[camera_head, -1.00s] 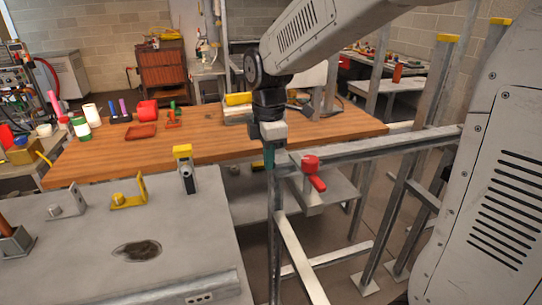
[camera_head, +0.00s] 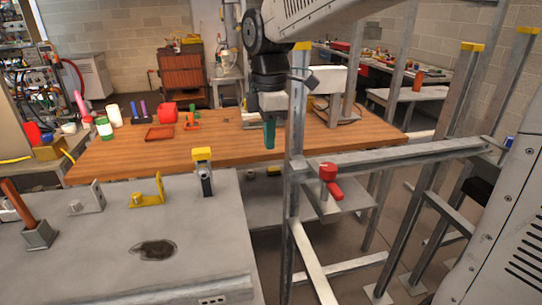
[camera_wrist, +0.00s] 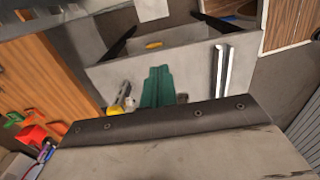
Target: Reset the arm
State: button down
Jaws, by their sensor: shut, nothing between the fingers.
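My gripper (camera_head: 269,133) hangs from my arm in the upper middle of the head view, with its teal fingers pointing down, shut and empty. It is in front of the wooden table and just left of a metal frame post (camera_head: 297,130). In the wrist view my teal fingers (camera_wrist: 157,86) show close together with nothing between them. A red-handled valve (camera_head: 330,180) sits on the metal frame to the lower right of my gripper, apart from it.
A grey workbench (camera_head: 105,245) with yellow and metal brackets (camera_head: 148,193) fills the lower left. A wooden table (camera_head: 115,157) holds red trays, bottles and other items. Metal posts and rails (camera_head: 400,157) crowd the right side.

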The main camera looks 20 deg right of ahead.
jog(key=s+d+f+m, duration=0.2)
jog(key=s+m, duration=0.6)
jog(key=s, duration=0.4)
jog(key=s+d+f+m+t, duration=0.1)
jog(key=s+d+m, duration=0.3)
jog(key=s+m, duration=0.4)
jog(key=s+f, duration=0.1)
jog(key=s, duration=0.3)
jog(key=shift+s+d+f+m, duration=0.2)
jog(key=shift+d+m, duration=0.1)
jog(key=shift+d, duration=0.05)
dwell(0.8)
